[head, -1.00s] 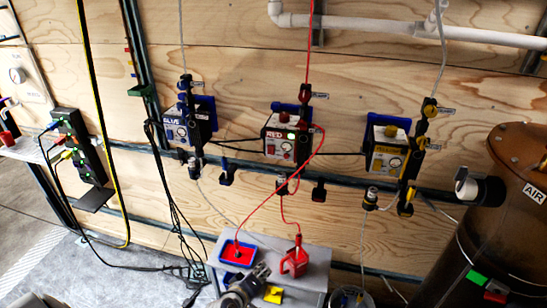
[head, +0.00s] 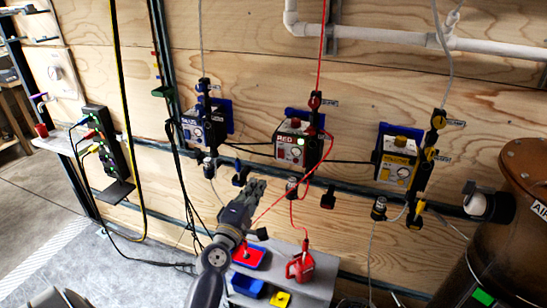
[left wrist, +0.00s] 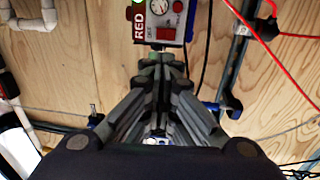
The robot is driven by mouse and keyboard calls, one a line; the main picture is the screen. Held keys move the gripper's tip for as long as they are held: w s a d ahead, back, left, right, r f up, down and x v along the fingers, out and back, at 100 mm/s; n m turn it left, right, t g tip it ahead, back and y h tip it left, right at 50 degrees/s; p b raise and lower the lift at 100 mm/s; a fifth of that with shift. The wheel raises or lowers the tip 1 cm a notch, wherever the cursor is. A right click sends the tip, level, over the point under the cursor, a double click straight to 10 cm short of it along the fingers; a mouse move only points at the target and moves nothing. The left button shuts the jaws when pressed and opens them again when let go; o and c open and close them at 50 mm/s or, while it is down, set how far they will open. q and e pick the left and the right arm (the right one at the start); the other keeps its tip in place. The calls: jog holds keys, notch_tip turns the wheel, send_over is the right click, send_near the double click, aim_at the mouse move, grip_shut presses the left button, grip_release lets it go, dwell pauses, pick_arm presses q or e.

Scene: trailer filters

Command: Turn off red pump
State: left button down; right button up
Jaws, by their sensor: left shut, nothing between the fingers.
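The red pump (head: 290,150), a box labelled RED with a green lit light and a gauge, is mounted on the plywood wall at the middle of the head view. Its lower face also shows at the top of the left wrist view (left wrist: 160,30), with a dial and the edge of the green light. My left gripper (head: 254,186) is shut and empty, pointing up at the wall, below and left of the red pump. In the left wrist view its closed fingertips (left wrist: 162,60) appear just below the pump in the picture. My right gripper is not in view.
The blue pump (head: 196,128) is on the left and the yellow pump (head: 397,158) on the right. Red tubing crosses near my left gripper. Below are a grey bench (head: 322,268), a red tray (head: 250,258) and a red jug (head: 300,266). A brown tank (head: 520,230) stands right.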

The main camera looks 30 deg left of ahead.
pick_arm(q)
jog(key=p, duration=0.1)
send_near(278, 148)
jog(key=x, duration=0.3)
jog(key=f+x, duration=0.1)
jog(key=x, duration=0.1)
jog(key=shift+w+a, duration=0.1)
jog(key=shift+a, duration=0.2)
jog(key=shift+x, duration=0.8)
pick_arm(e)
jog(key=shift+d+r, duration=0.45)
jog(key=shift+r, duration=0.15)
pick_arm(q)
jog(key=shift+w+r, duration=0.15)
jog(key=shift+w, duration=0.05)
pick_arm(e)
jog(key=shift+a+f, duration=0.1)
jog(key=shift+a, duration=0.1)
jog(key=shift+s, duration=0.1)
